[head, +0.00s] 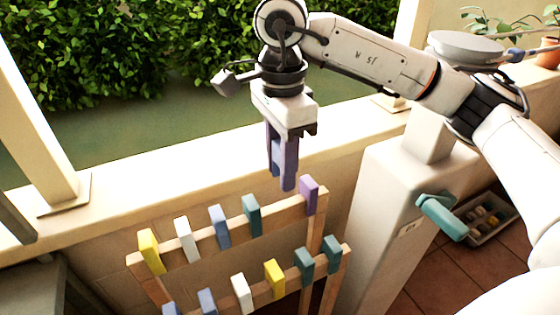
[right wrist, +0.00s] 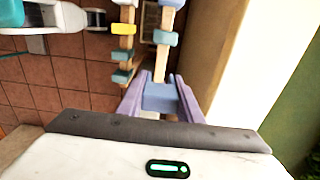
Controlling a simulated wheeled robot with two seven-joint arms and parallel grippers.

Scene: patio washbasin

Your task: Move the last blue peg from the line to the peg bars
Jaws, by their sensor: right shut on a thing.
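My right gripper (head: 284,180) points down with its purple fingers shut on a blue peg (head: 279,152). In the right wrist view the blue peg (right wrist: 160,97) sits between the fingers. In the head view they appear just above the upper peg bar (head: 280,211), over a gap between a teal peg (head: 251,215) and a purple peg (head: 309,195). Whether the held peg touches the bar cannot be told. Another blue peg (head: 219,226) is on this bar. The lower peg bar (head: 257,288) also carries blue pegs (head: 207,300). The line and my left gripper are not in view.
The upper bar also holds a yellow (head: 151,252) and a white peg (head: 186,240). A pale pillar (head: 385,200) with a teal handle (head: 442,217) stands right of the bars. A tray (head: 507,228) lies on the tiles. A low wall (head: 120,215) runs behind.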

